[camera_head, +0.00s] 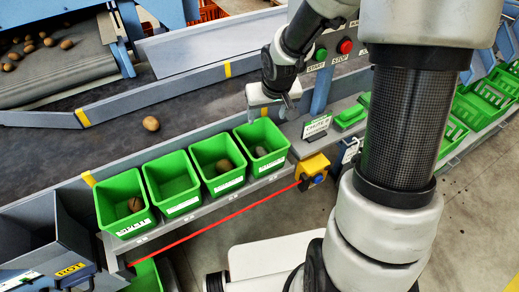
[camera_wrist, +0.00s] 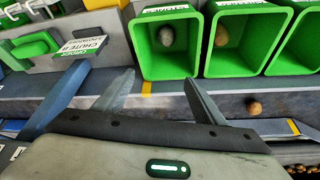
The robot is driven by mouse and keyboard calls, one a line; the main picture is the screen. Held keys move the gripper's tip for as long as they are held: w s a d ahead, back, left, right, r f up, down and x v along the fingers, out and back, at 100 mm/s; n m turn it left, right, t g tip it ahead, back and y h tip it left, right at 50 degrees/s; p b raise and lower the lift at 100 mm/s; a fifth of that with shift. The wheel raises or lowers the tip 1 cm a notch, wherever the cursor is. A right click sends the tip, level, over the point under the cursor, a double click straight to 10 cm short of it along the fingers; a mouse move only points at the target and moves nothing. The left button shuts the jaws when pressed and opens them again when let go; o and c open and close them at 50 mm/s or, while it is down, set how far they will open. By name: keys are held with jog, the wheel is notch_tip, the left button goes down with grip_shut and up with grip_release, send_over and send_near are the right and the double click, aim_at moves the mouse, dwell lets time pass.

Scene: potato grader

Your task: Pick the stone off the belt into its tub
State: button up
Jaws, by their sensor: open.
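A grey stone (camera_head: 260,151) lies in the rightmost green tub (camera_head: 284,150); the wrist view also shows this stone (camera_wrist: 167,36) inside the tub. My gripper (camera_head: 268,112) is open, above the rear edge of that tub. In the wrist view its fingers (camera_wrist: 160,88) are spread with nothing between them. On the dark belt (camera_head: 115,155) lies one brown, rounded lump (camera_head: 151,123), well left of my gripper; it looks like a potato. No grey stone shows on the visible belt, part of which my arm and the tubs hide.
The green tub to the left (camera_head: 196,160) holds a brown lump, the one beyond (camera_head: 156,186) looks empty, and the leftmost (camera_head: 106,212) holds another. A grey ROT chute (camera_head: 35,215) stands far left. START/STOP buttons (camera_head: 345,46) and stacked green crates (camera_head: 487,98) are at right.

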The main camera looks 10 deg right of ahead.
jog(key=p+v, duration=0.2)
jog(key=v, duration=1.2)
jog(key=shift+p, duration=0.3)
jog(key=shift+w, duration=0.1)
